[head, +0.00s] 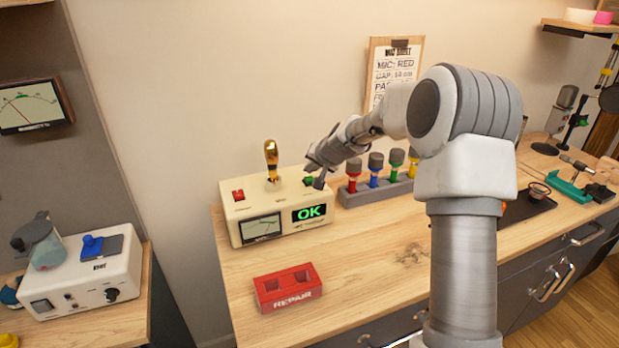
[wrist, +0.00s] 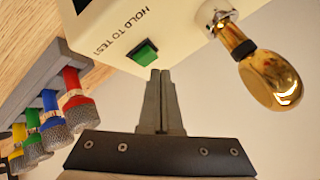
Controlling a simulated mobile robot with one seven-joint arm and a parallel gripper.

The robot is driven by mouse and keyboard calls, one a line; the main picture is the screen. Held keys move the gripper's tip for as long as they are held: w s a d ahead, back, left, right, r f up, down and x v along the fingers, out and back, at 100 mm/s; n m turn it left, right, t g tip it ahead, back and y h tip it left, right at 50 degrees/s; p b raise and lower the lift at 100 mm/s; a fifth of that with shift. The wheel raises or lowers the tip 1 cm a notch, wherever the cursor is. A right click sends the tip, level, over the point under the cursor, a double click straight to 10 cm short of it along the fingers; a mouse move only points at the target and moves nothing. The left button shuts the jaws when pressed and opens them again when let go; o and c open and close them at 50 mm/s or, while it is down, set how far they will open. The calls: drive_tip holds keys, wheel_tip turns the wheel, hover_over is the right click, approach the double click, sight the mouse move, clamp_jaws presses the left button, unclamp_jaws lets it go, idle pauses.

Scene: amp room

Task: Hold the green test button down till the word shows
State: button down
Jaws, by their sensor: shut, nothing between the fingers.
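The cream tester box (head: 237,222) stands on the wooden bench, its small display (head: 309,213) showing "OK" in bright green. The green button (head: 308,181) is on the box's top at the right; in the wrist view it (wrist: 146,52) sits beside the words "HOLD TO TEST". My gripper (head: 319,183) is shut and empty, pointing down at the button. In the wrist view its fingertips (wrist: 159,72) are at the button's near edge; I cannot tell whether they touch it or how far it is pressed.
A gold-topped plug (head: 271,160) stands upright in the tester, left of my gripper. A red switch (head: 238,195) is on the box's left. A grey rack (head: 372,193) with several coloured plugs is close on the right. A red REPAIR tray (head: 288,290) lies in front.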

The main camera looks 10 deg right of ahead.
sight(310, 181)
drive_tip(key=shift+r, duration=0.1)
drive_tip(key=shift+r+p, duration=1.55)
drive_tip(key=shift+r, duration=0.85)
drive_tip(key=s+a+r+n+g, duration=0.1)
drive_tip(key=s+r, duration=0.3)
drive_tip(key=s, duration=0.4)
drive_tip(key=s+a+r+n+h, duration=0.1)
drive_tip(key=s+r+n, duration=0.1)
drive_tip(key=s+r, duration=0.35)
drive_tip(key=s+a+r+n+g, duration=0.1)
drive_tip(key=s+r, duration=0.1)
drive_tip(key=s, duration=0.8)
drive_tip(key=s+d+f, duration=0.1)
drive_tip(key=s, duration=1)
drive_tip(key=s+d+n+g+h, duration=0.1)
drive_tip(key=s+d, duration=0.1)
drive_tip(key=s, duration=0.8)
drive_tip(key=shift+s+f+n+h, duration=0.3)
drive_tip(key=shift+s+f, duration=0.05)
